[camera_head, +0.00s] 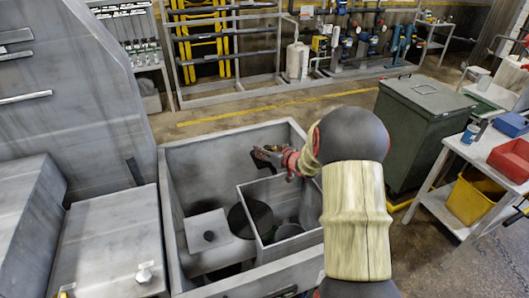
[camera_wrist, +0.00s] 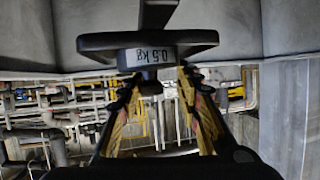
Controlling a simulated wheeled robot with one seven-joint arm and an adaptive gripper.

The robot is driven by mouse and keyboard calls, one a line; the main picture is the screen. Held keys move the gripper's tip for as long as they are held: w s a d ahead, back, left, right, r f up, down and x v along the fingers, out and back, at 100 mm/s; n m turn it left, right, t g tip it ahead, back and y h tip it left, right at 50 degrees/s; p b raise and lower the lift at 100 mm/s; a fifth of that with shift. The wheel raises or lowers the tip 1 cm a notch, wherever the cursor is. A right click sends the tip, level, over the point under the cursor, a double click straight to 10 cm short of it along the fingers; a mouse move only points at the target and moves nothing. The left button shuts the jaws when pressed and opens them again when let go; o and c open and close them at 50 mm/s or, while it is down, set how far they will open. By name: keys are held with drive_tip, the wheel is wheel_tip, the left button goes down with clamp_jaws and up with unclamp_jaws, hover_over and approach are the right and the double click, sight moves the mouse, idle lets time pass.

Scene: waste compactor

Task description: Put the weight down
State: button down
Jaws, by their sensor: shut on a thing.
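The weight is dark, with a wide flat disc and a block marked "0.5 kg", upside down in the wrist view (camera_wrist: 148,57). My gripper (camera_wrist: 157,84) has its two yellowish fingers closing on the block's lower end. In the head view my gripper (camera_head: 268,155) is above the inside of the large grey bin (camera_head: 182,160), near its back wall. The weight is hard to tell apart from the gripper there. The bin holds a smaller grey open box (camera_head: 250,192), partly hidden by my arm.
A grey block with a dark hole (camera_head: 208,238) and a dark disc (camera_head: 250,218) are inside the bin. Grey machine housing (camera_head: 75,85) fills the left.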

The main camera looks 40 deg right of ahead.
drive_tip(key=shift+r, duration=0.15)
drive_tip(key=c, duration=1.2)
unclamp_jaws()
drive_tip(key=shift+c, duration=0.2)
